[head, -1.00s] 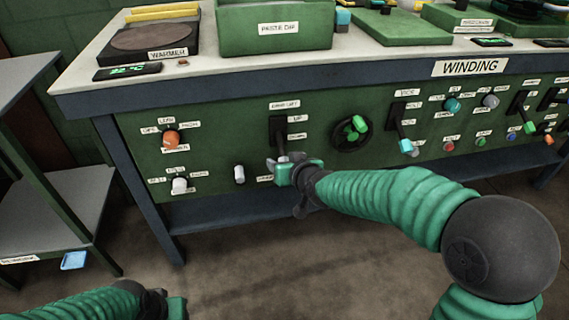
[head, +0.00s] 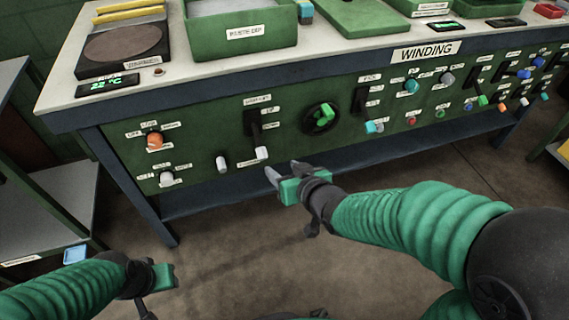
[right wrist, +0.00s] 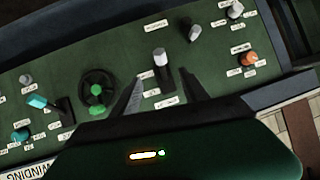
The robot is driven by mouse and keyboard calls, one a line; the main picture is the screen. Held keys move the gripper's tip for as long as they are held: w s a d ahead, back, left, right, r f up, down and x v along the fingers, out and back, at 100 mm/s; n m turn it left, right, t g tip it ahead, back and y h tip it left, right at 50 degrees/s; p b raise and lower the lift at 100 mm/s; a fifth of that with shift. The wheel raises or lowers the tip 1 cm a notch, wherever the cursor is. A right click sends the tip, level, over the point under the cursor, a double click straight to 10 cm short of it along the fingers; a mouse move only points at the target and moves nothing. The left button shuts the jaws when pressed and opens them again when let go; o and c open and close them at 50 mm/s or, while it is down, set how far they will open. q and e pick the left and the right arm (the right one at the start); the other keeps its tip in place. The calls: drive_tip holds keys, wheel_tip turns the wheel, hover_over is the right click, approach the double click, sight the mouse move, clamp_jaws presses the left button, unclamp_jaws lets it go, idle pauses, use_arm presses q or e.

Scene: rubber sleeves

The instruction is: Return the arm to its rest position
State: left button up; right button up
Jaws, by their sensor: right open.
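My right gripper (head: 284,173) is open and empty in the head view. It hangs in front of the green control panel, just below the lever with the white tip (head: 262,153), and looks apart from it. In the right wrist view its two fingers (right wrist: 163,95) are spread, with the white lever tip (right wrist: 160,58) beyond and between them. My left gripper (head: 163,278) is low at the left of the head view, above the floor. Its fingers are too unclear to tell whether it is open.
The bench (head: 72,117) carries a warmer (head: 123,48) and a green bin (head: 240,40). A grey side shelf (head: 40,225) stands at the left. The floor (head: 250,255) before the bench is clear.

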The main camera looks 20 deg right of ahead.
idle(0.6)
drive_tip(key=s+d+f+g+h+p, duration=0.1)
drive_tip(key=s+d+f+g, duration=0.2)
drive_tip(key=s+f+g, duration=0.35)
drive_tip(key=s+d+f+g+h+p, duration=0.2)
drive_tip(key=s+d+f+g, duration=0.1)
drive_tip(key=s, duration=0.6)
drive_tip(key=w+p+v, duration=0.3)
drive_tip(key=p+v, duration=1.3)
drive_tip(key=w+d+r+p+v, duration=0.1)
drive_tip(key=w+p+v, duration=0.3)
drive_tip(key=p+v, duration=1.3)
drive_tip(key=shift+w+r+m, duration=0.15)
drive_tip(key=shift+r+m, duration=0.1)
drive_tip(key=shift+m, duration=0.05)
